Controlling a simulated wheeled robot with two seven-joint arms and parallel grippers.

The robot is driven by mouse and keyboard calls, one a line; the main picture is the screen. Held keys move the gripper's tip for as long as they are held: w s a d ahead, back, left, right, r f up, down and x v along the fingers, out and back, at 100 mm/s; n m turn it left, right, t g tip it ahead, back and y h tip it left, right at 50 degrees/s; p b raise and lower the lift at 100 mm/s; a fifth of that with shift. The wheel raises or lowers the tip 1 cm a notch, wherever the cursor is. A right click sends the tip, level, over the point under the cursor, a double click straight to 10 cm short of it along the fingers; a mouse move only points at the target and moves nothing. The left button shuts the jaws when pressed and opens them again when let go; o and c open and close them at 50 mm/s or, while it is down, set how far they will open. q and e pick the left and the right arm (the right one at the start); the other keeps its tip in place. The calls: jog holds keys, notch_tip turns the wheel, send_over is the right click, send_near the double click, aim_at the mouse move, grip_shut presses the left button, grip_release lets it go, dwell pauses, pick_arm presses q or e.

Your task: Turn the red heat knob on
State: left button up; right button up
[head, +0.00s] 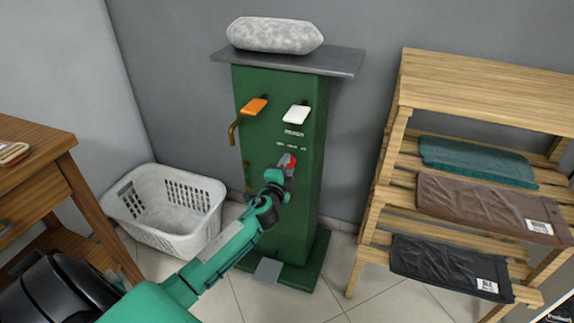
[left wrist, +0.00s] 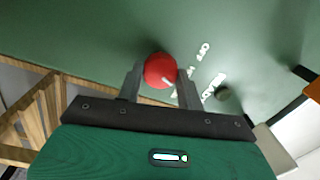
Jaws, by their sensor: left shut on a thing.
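The red heat knob (head: 288,161) is on the front of the green machine column (head: 302,205), below the small white lettering. In the left wrist view the round red knob (left wrist: 160,71) sits between the two grey fingers of my left gripper (left wrist: 161,88). My left gripper (head: 284,168) is shut on the knob, and my arm reaches in from the lower left. A white line shows on the knob's face. White letters on the panel stand beside it, partly hidden by a finger. My right gripper is in neither view.
An orange lever (head: 254,106) and a white lever (head: 296,114) stick out above the knob. A white laundry basket (head: 168,235) stands on the floor at left. A wooden rack (head: 480,85) with folded bags is at right. A grey pedal (head: 267,271) is at the column's base.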

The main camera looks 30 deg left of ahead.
pick_arm(q)
jog(key=shift+m+h+p, duration=0.3)
jog(key=shift+m+p, duration=0.2)
jog(key=shift+m, duration=1.8)
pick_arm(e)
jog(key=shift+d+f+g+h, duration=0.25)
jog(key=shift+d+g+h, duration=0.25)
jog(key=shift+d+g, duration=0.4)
pick_arm(q)
jog(key=shift+f, duration=0.1)
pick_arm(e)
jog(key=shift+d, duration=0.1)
pick_arm(q)
jog(key=o, duration=1)
jog(key=shift+s, duration=0.1)
jog(key=shift+v, duration=6.8)
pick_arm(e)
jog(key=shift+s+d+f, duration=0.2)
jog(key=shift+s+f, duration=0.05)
